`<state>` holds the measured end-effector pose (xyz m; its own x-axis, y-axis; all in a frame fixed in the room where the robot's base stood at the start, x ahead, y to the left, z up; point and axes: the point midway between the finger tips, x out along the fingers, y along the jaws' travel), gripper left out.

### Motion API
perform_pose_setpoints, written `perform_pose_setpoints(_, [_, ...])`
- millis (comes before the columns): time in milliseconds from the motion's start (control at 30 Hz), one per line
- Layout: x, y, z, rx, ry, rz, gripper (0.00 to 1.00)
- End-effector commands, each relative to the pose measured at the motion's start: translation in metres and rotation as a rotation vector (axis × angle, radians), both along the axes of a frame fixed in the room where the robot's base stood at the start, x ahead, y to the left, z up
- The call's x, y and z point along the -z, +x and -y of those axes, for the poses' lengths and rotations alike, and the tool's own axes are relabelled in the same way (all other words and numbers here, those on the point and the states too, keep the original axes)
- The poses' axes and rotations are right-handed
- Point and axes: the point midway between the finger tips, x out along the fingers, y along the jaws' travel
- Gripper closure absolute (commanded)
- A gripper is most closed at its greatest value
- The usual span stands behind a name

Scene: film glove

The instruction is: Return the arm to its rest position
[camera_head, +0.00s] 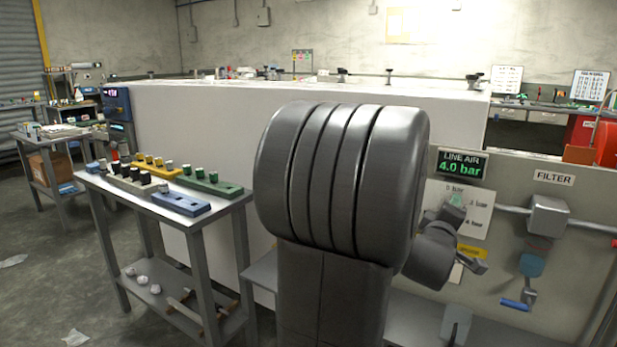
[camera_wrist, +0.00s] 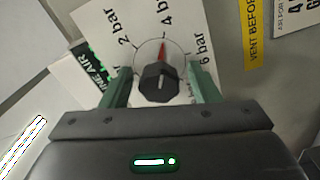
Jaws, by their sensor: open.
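My gripper (camera_wrist: 161,82) is open in the wrist view, with one green finger on each side of a black knob (camera_wrist: 157,84). I cannot tell whether the fingers touch the knob. The knob sits on a white dial plate (camera_wrist: 205,22) marked 2, 4 and 6 bar, and a red pointer above the knob points close to 4 bar. In the head view my arm (camera_head: 335,190) fills the middle and reaches right to the dial plate (camera_head: 478,208), where the wrist hides most of the knob. The display (camera_head: 461,165) above reads LINE AIR 4.0 bar.
A filter unit (camera_head: 547,217) with a pipe and a blue-handled valve (camera_head: 517,303) is right of the dial. A bench (camera_head: 240,200) with coloured blocks stands left of my arm. A yellow VENT BEFORE label (camera_wrist: 257,30) is beside the dial. Floor is open at left.

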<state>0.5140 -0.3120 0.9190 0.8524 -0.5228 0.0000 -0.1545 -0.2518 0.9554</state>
Motion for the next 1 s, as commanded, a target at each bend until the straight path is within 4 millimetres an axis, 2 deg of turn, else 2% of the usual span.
perform_pose_setpoints(267, [0.000,-0.001,-0.001,0.000,0.001,0.001,0.45])
perform_pose_setpoints(433, [-0.001,-0.011,-0.007,0.000,0.000,-0.001,0.45])
perform_pose_setpoints(1000, [-0.002,-0.093,-0.058,-0.001,-0.002,0.001,0.45])
